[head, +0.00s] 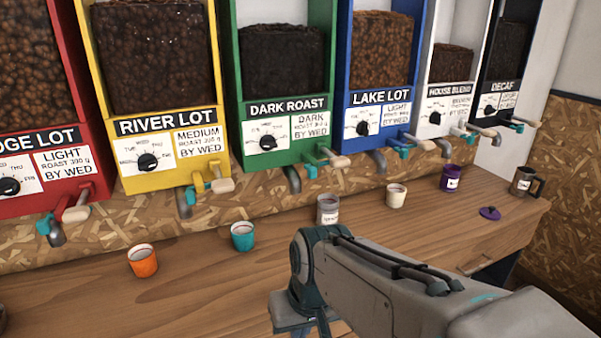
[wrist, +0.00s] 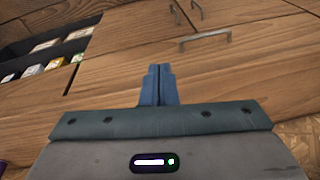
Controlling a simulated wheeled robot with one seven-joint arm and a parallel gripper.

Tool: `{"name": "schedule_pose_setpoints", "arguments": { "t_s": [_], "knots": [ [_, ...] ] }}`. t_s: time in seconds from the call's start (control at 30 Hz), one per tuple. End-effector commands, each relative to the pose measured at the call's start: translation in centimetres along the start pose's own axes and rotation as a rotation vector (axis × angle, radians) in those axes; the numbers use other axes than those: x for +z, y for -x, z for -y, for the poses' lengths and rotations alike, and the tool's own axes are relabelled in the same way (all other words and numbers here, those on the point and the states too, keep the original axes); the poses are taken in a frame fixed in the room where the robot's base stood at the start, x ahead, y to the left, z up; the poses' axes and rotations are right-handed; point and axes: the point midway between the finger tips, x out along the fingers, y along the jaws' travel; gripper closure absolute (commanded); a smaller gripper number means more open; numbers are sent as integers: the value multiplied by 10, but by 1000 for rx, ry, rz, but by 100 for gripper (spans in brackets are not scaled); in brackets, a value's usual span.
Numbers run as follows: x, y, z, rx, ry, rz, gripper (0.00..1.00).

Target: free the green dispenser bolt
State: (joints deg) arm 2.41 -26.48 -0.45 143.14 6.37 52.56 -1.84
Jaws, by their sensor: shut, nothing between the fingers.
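The green dispenser (head: 283,182), labelled DARK ROAST, stands on the wall ledge in the middle of the head view. At its lower front is its bolt, a cream handle (head: 335,158) with a teal piece (head: 311,170) beside it, above a grey spout (head: 293,180). I cannot tell how the bolt is set. My gripper's fingers are out of sight in the head view, below my bent arm in front of the counter. In the wrist view my gripper (wrist: 158,72) has its blue fingers together and empty, facing wooden drawer fronts, well away from the bolt.
Red, yellow (head: 175,165), blue (head: 380,130), white and black dispensers flank the green one. On the counter (head: 200,290) stand an orange cup (head: 143,260), a teal mug (head: 242,236), a grey jar (head: 328,209) and a cream cup (head: 396,195). The wrist view shows drawer handles (wrist: 206,39).

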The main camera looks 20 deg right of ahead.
Motion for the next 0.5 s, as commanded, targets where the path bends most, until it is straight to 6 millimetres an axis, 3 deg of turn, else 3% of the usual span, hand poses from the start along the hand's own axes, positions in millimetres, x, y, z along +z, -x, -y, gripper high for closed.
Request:
{"name": "schedule_pose_setpoints", "arguments": {
  "t_s": [0.17, 0.27, 0.37, 0.5],
  "knots": [
    [-8, 2, 13, -236, -193, 99, 100],
    [-24, 8, 20, -406, -311, 110, 100],
    [-48, 19, 22, -578, -426, 76, 100],
    [-93, 40, 6, -806, -588, -46, 100]
  ]
}}
